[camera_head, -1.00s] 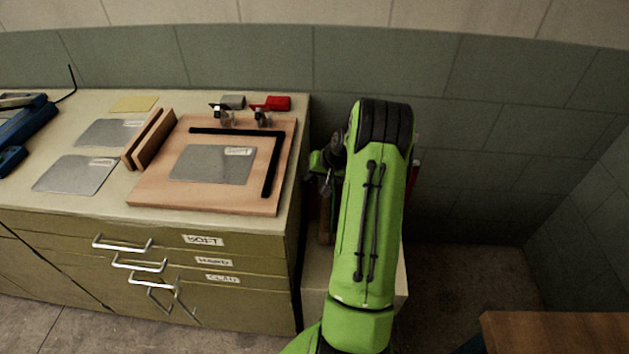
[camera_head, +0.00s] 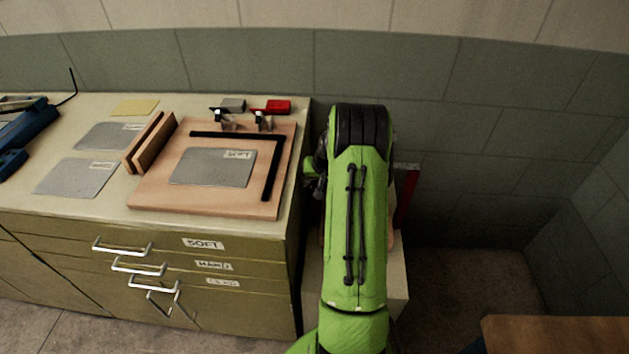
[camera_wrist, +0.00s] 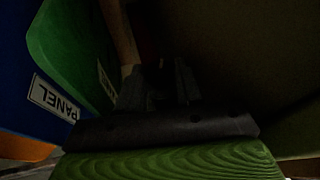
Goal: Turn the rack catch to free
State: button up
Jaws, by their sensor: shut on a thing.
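In the wrist view my gripper (camera_wrist: 168,88) is shut on a small dark thing, most likely the rack catch; it is too dark to make out its shape or how far it is turned. A brown upright bar (camera_wrist: 120,35) stands just left of the fingers. A green panel (camera_wrist: 70,45) and a blue panel (camera_wrist: 30,85) with a "PANEL" label stand at the left, apart from the fingers. In the head view my green arm hides the gripper and most of the rack. A red upright piece (camera_head: 407,195) shows right of the arm.
The bench (camera_head: 112,208) is left of my arm and carries a wooden board (camera_head: 150,195) with a grey "SOFT" sheet (camera_head: 212,167). Its labelled drawers are shut. A brown tabletop (camera_head: 560,335) is at lower right. Bare floor (camera_head: 470,270) lies right of my arm.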

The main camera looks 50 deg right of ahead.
jog(key=o, duration=0.7)
jog(key=shift+o, duration=0.2)
jog(key=shift+r, duration=0.1)
jog(key=p+v, duration=0.3)
jog(key=v, duration=1.2)
jog(key=shift+s+r, duration=0.2)
jog(key=shift+s, duration=0.05)
